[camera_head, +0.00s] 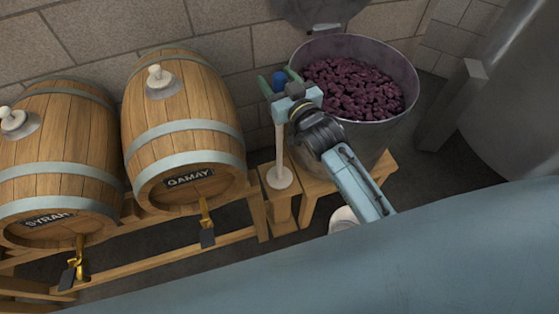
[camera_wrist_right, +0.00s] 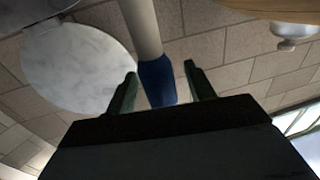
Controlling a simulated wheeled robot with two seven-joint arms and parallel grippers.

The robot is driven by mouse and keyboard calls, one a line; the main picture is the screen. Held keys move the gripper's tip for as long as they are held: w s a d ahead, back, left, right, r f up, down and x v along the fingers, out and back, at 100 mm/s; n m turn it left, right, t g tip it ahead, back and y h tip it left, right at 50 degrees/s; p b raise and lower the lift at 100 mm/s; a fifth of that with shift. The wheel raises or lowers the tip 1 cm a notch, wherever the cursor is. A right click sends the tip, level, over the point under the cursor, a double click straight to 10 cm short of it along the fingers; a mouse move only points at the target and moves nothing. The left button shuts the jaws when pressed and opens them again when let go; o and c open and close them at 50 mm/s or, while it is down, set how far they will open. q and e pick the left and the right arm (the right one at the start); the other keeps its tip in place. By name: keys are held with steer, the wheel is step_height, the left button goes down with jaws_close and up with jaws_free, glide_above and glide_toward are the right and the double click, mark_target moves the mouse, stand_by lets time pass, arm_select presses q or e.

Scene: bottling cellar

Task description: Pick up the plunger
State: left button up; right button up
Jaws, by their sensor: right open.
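The plunger (camera_head: 279,145) stands upright on a small wooden stand, with a pale shaft, a white round foot and a blue grip at its top. My right gripper (camera_head: 279,84) is at the top of the plunger, its green fingers open on either side of the blue grip. In the right wrist view the blue grip (camera_wrist_right: 157,82) shows between the spread fingers of the right gripper (camera_wrist_right: 160,85), with small gaps on both sides. The pale shaft runs up out of that picture. My left gripper is not in view.
A metal vat of dark grapes (camera_head: 355,88) stands close behind and right of my right gripper. Two barrels, labelled Gamay (camera_head: 185,115) and Syrah (camera_head: 60,150), lie on a wooden rack (camera_head: 228,241) to the left. A large steel tank (camera_head: 515,90) is at the right.

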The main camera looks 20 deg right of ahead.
steer(key=shift+w+a, duration=0.15)
steer(key=shift+w, duration=0.45)
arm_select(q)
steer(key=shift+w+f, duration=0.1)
arm_select(e)
steer(key=c, duration=1.1)
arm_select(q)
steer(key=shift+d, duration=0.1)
arm_select(e)
steer(key=shift+r, duration=0.2)
